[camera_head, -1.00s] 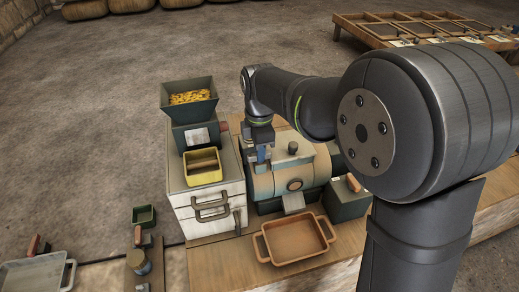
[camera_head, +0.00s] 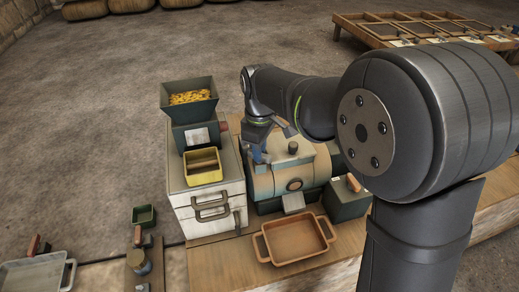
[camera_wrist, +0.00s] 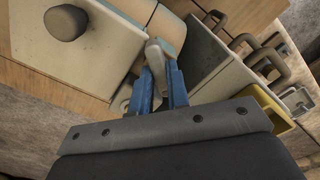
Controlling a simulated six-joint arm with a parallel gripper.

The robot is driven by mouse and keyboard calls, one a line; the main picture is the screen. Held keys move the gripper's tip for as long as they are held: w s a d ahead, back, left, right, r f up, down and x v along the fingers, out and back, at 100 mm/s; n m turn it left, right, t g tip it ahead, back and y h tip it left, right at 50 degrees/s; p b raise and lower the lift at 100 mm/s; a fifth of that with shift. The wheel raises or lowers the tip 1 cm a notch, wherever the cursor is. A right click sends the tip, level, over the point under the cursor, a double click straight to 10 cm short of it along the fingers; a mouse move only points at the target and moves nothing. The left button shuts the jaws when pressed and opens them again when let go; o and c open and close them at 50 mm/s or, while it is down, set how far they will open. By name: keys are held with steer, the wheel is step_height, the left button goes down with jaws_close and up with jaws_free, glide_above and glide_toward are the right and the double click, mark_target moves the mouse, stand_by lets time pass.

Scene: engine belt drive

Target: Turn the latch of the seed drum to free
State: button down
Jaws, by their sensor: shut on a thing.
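The seed drum (camera_head: 318,164) is a cream and tan cylinder on a dark green base, in the middle of the head view. My gripper (camera_head: 260,155) is at its upper left end. In the wrist view the blue fingers of my gripper (camera_wrist: 161,84) are closed on a pale grey lever, which looks like the latch (camera_wrist: 155,52). Its upper end shows just beyond the fingertips, against the drum's cream and tan surface. The fingers hide its lower part. In the head view my gripper and wrist hide the latch, so its exact angle cannot be told there.
A white drawer unit (camera_head: 211,221) with a yellow bin (camera_head: 203,167) stands close left of the drum. A hopper of yellow seed (camera_head: 190,98) is behind it. An orange tray (camera_head: 294,240) lies in front. A dark knob (camera_head: 293,148) stands on the drum, right of my gripper.

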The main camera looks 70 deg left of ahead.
steer(key=m, duration=0.5)
steer(key=shift+m, duration=2.5)
steer(key=c, duration=1.4)
jaws_free()
steer(key=shift+r, duration=0.15)
step_height(320, 180, up, 17)
steer(key=shift+r, duration=0.1)
